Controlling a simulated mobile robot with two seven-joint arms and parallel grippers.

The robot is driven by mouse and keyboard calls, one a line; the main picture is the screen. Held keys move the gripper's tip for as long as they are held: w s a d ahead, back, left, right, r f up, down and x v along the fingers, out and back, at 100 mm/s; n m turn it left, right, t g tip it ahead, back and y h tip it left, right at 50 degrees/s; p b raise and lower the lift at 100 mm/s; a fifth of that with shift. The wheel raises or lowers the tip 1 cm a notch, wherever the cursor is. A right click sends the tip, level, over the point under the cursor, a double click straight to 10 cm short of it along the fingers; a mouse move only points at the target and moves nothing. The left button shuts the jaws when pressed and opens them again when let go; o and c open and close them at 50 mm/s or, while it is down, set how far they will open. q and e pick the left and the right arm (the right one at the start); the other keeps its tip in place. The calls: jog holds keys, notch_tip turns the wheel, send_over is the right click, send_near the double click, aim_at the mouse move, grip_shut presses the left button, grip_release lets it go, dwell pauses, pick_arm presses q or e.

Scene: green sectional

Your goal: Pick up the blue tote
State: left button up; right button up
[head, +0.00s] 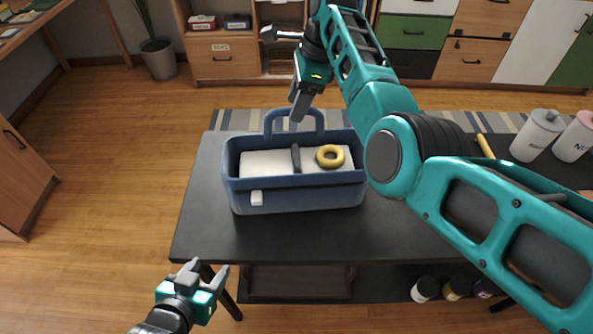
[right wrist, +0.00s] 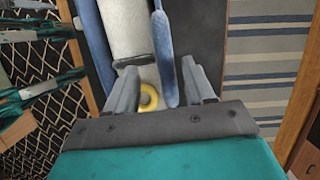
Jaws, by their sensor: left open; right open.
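The blue tote (head: 310,198) stands upright on a dark table (head: 215,235) in the head view. It holds white contents and a yellow ring (head: 330,156). Its far handle (head: 268,124) arches above the back rim. My right gripper (head: 300,108) is open and points down just above that handle. In the right wrist view the blue handle (right wrist: 163,55) runs between the open fingers of my right gripper (right wrist: 160,88), nearer the right finger; contact cannot be told. My left gripper (head: 205,272) is open and empty, in front of the table's near left corner.
White canisters (head: 537,135) stand on the right, partly beyond my right arm. Several jars (head: 425,289) sit low under the table. A striped rug (head: 235,120) lies behind the table. The tabletop left of the tote is clear.

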jog(key=x, duration=0.3)
jog(key=shift+w+f, duration=0.2)
jog(key=shift+w, duration=0.15)
jog(key=shift+x, duration=0.85)
jog(key=shift+f, duration=0.25)
jog(key=shift+r, duration=0.1)
grip_shut()
